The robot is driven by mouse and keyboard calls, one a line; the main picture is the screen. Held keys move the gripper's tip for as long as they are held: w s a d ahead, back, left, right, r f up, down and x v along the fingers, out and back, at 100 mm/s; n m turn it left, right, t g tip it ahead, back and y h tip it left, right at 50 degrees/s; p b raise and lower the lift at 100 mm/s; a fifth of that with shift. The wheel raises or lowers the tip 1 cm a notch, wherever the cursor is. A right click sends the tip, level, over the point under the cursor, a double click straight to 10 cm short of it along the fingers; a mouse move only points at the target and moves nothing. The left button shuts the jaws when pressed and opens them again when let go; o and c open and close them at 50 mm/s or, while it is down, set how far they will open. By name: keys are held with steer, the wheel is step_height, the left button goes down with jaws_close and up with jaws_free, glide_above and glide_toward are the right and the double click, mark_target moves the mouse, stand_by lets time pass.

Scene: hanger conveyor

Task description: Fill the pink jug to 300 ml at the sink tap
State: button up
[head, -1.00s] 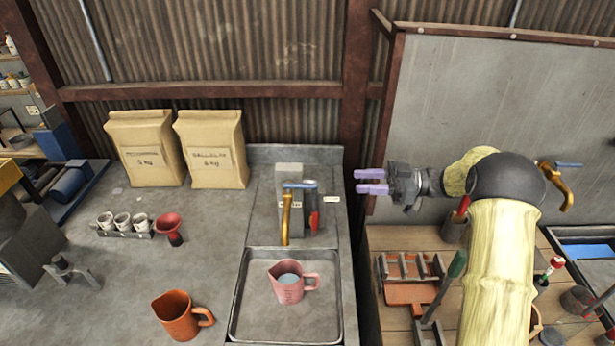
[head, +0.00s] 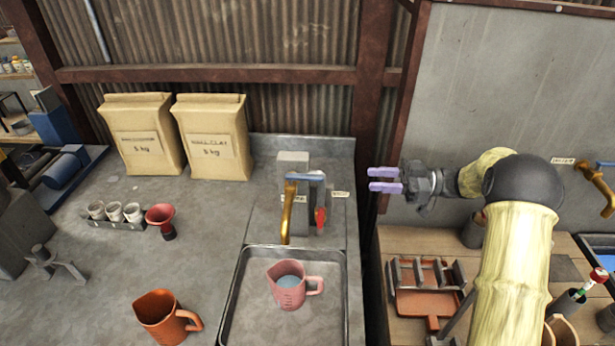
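The pink jug (head: 289,296) stands upright in the shallow sink basin (head: 232,309), its handle to the right. Pale water shows inside it; I cannot read its level against the marks. The brass sink tap (head: 287,213) has its spout just behind and above the jug, with a blue lever (head: 305,177) on top. No stream shows from the spout. A red-handled part (head: 320,218) is right of the tap. My gripper (head: 371,180) is to the right of the tap, its two purple fingers apart, with nothing between them.
An orange jug (head: 167,317) stands on the counter left of the basin. A red funnel (head: 161,217), a rack of small cups (head: 115,213) and two paper bags (head: 213,137) are further back. A wooden bench (head: 400,246) with tools lies to the right.

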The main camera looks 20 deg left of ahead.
mark_target(292, 175)
steer(key=p+x, duration=0.4)
steer(key=x, duration=1.3)
steer(key=shift+s+a+f+p, duration=0.1)
steer(key=shift+a+p, duration=0.1)
steer(key=shift+p, duration=0.2)
jaws_close()
